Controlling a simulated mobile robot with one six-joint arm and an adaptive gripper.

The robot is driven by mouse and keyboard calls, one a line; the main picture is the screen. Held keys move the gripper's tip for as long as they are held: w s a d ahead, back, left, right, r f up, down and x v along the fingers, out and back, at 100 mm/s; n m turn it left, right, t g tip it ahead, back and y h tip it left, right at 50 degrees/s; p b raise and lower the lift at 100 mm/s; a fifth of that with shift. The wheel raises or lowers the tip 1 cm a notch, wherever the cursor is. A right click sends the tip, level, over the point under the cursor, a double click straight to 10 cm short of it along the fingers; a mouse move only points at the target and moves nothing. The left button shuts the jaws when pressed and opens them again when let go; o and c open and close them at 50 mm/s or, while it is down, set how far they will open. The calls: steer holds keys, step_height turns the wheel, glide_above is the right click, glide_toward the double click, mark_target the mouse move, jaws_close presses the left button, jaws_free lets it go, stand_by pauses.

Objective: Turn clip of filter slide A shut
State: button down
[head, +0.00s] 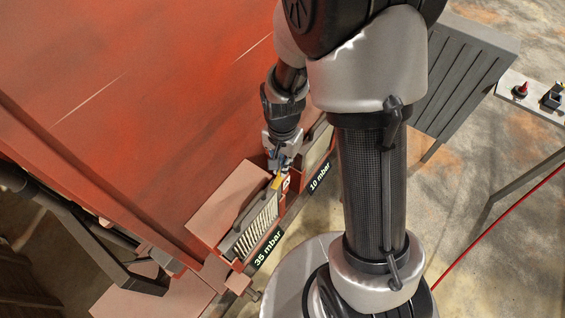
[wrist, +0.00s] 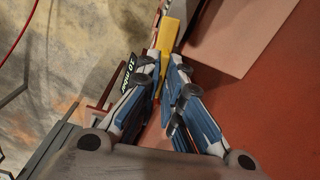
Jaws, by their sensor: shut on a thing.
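My gripper (wrist: 164,64) is shut on a yellow clip (wrist: 170,32), which shows between and beyond the fingertips in the wrist view. In the head view my gripper (head: 279,172) points down at the yellow clip (head: 278,183), at the upper end of a filter slide (head: 257,226) with pale ribs. The slide sits in a red housing beside a "35 mbar" label (head: 268,248). The fingers partly hide the clip, so I cannot tell how far it is turned. No letter A is readable on the slide.
A "10 mbar" label (head: 320,177) is right of the slide. A large red engine panel (head: 130,110) fills the left. A grey ribbed box (head: 465,75) and a table (head: 530,105) with small items stand at right. Bare floor (head: 450,210) lies between.

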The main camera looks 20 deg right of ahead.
steer(key=shift+m, duration=0.8)
steer(key=c, duration=1.7)
jaws_free()
step_height(320, 180, up, 12)
steer(key=shift+r, duration=0.1)
